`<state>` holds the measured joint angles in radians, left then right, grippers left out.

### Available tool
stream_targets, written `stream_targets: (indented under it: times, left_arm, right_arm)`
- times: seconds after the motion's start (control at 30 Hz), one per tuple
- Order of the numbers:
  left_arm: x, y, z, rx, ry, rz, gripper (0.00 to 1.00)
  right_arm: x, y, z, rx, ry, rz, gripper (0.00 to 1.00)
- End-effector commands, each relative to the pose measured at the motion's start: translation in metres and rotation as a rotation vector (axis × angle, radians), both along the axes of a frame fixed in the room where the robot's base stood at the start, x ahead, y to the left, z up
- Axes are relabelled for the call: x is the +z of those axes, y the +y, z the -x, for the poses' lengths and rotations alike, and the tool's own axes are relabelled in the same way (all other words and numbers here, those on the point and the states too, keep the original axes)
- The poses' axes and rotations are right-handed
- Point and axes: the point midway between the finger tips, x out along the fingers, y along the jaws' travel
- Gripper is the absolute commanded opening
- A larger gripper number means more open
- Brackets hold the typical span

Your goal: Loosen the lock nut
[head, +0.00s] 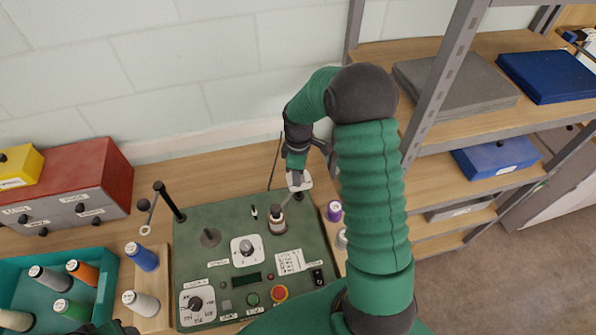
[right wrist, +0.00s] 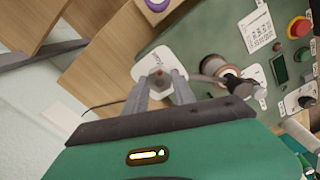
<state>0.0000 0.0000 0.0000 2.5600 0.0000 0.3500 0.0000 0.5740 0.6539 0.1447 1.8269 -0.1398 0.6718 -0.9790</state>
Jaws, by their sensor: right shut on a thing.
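The lock nut (right wrist: 157,80) is a small grey hexagonal piece with a brownish centre, on a white plate (right wrist: 148,65) at the panel's far right corner. My right gripper (right wrist: 160,84) has one finger on each side of the nut and is shut on it. In the head view, my right gripper (head: 295,180) reaches down at the same corner of the green panel (head: 190,255), and the nut is hidden there.
A dark-based cylinder (head: 278,222) stands close to my right gripper, with a grey bar beside it. The panel also carries a knob (head: 246,249) and a red button (head: 279,293). A purple spool (head: 333,210) and shelving (head: 436,85) are to the right, a teal tray (head: 110,268) left.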

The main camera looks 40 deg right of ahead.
Motion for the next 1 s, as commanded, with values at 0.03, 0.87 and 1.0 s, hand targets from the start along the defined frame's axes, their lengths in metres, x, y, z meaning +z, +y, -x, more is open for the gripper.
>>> stream_targets:
  times: [0.03,0.87,1.0]
  left_arm:
    - [0.0035,0.0000,0.0000,0.000,0.000,0.000,0.52]
    - [0.0091,0.0000,0.0000,0.000,0.000,0.000,0.52]
    - [0.0091,0.0000,0.0000,0.000,0.000,0.000,0.52]
  right_arm:
    - [0.0044,-0.0025,-0.0029,0.028,-0.009,0.006,0.00]
    - [0.0039,-0.0033,-0.0039,0.191,-0.012,0.009,0.00]
    - [0.0036,-0.0031,-0.0036,0.191,-0.011,0.009,0.43]
